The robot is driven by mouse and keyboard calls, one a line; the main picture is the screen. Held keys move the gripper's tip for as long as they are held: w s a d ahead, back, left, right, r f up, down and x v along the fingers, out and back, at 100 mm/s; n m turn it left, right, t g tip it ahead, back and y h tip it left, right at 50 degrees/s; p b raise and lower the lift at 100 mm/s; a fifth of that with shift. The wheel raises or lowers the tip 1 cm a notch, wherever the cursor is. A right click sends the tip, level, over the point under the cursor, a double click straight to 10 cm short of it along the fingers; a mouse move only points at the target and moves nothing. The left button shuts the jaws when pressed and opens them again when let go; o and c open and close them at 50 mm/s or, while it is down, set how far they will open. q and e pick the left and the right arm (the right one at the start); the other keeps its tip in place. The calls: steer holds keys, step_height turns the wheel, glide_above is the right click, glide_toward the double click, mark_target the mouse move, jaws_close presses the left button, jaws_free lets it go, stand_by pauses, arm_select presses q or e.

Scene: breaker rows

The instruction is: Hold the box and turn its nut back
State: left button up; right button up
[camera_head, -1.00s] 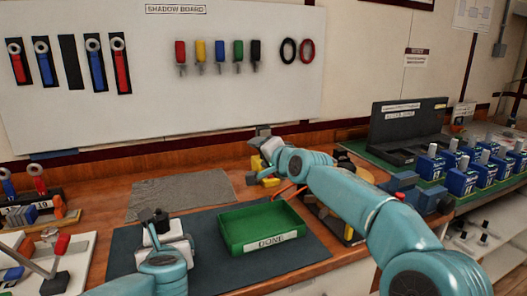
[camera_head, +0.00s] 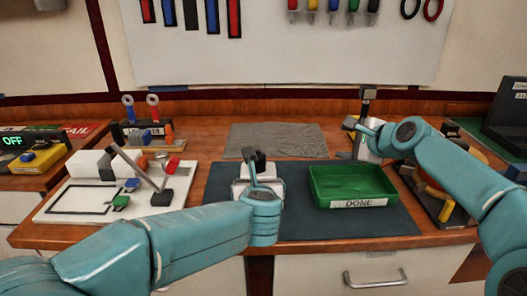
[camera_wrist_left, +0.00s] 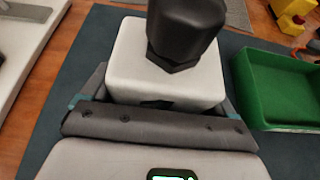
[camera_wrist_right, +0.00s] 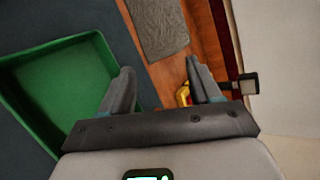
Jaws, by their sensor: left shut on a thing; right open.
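A white box (camera_wrist_left: 170,65) with a dark nut (camera_wrist_left: 186,28) on its top stands upright on the dark mat in the left wrist view. The box also shows in the head view (camera_head: 270,172), partly hidden by my left wrist. My left gripper (camera_wrist_left: 160,100) is shut on the box, with a jaw on each side. My right gripper (camera_wrist_right: 160,85) is open and empty. In the head view it is at the right, behind the green tray and well apart from the nut; its fingertips point down toward the bench.
A green tray (camera_head: 354,204) labelled DONE stands right of the box on the dark mat (camera_head: 300,229). A grey cloth (camera_head: 290,140) lies behind. A white board (camera_head: 75,216) with a lever stands left. A yellow thing (camera_wrist_right: 184,95) lies below my right gripper.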

steer(key=s+a+m+g+y, duration=0.3)
steer(key=s+a+m+y, duration=0.15)
steer(key=s+a, duration=0.25)
steer(key=m+g+y, duration=0.1)
steer(key=g+y, duration=0.1)
steer(key=y, duration=0.1)
glide_toward(260, 154)
steer(key=x, duration=0.9)
steer(key=shift+a+f, duration=0.15)
steer(key=shift+a, duration=0.1)
steer(key=shift+w+a+f, duration=0.15)
steer(key=shift+w+a, duration=0.1)
steer(key=shift+a, duration=0.15)
steer(key=shift+c, duration=0.3)
steer(key=c, duration=0.9)
